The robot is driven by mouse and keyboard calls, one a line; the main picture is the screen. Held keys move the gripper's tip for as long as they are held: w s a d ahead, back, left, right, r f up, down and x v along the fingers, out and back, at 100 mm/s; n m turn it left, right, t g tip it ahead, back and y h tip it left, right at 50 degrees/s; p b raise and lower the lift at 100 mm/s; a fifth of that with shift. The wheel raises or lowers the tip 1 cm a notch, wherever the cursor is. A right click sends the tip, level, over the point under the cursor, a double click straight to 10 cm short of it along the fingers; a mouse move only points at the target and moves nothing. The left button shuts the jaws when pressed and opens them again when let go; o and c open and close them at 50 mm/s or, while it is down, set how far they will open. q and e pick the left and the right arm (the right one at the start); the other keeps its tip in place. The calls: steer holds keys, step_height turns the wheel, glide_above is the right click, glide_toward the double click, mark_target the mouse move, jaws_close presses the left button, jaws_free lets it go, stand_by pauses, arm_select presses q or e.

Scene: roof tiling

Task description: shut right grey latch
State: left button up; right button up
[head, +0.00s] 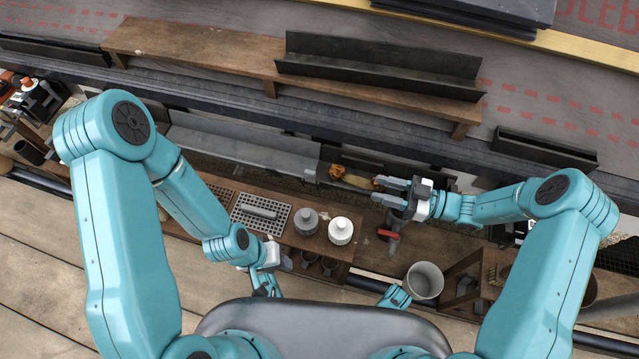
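I cannot make out a grey latch for certain; if it is near the gutter (245,146), it is too small or hidden behind my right gripper. My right gripper (381,192) is at the dark trough section right of the grey gutter, its fingers pointing left. The two fingers are apart, with nothing clearly between them. Orange-brown clumps (337,172) lie in the trough just left of the fingertips. My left gripper (266,288) is low, in front of the wooden tray, pointing down; its fingertips are too small to read.
A wooden tray (290,238) holds a grey metal grid (260,212), a grey-lidded pot (306,221) and a white-lidded pot (340,230). A red-handled tool (388,234) is below my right gripper. A pale bucket (424,280) stands lower right. A plank (195,45) crosses the roof above.

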mark_target(310, 177)
steer(key=b+x, duration=0.1)
steer(key=x, duration=0.4)
steer(key=b+x, duration=0.1)
steer(key=x, duration=0.5)
steer(key=b+x, duration=0.1)
steer(key=x, duration=0.4)
steer(key=shift+s+a, duration=0.3)
steer(key=shift+c, duration=0.3)
jaws_close()
